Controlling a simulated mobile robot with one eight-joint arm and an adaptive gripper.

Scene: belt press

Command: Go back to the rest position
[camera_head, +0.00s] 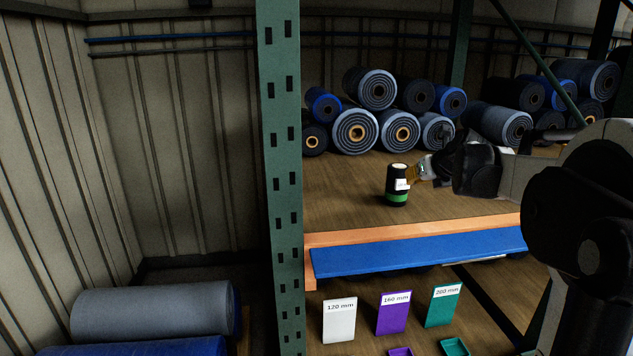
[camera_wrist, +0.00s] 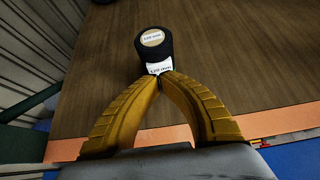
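A small black roll (camera_head: 395,188) with a green band near its base stands upright on the wooden shelf (camera_head: 340,205). A white label shows on its side. In the wrist view the roll (camera_wrist: 154,49) has a pale top label and a white side label, both seeming to read 120 mm. My gripper (camera_head: 410,176) is just right of the roll in the head view. In the wrist view the yellow fingers of my gripper (camera_wrist: 162,77) meet at their tips in front of the side label. I see nothing between them; whether they touch the label I cannot tell.
Several large belt rolls (camera_head: 355,131) are stacked at the back of the shelf. A green perforated post (camera_head: 281,180) stands left. Below the shelf's orange edge (camera_head: 410,231) are white (camera_head: 340,322), purple (camera_head: 394,315) and teal (camera_head: 443,308) signs. More rolls (camera_head: 150,311) lie at lower left.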

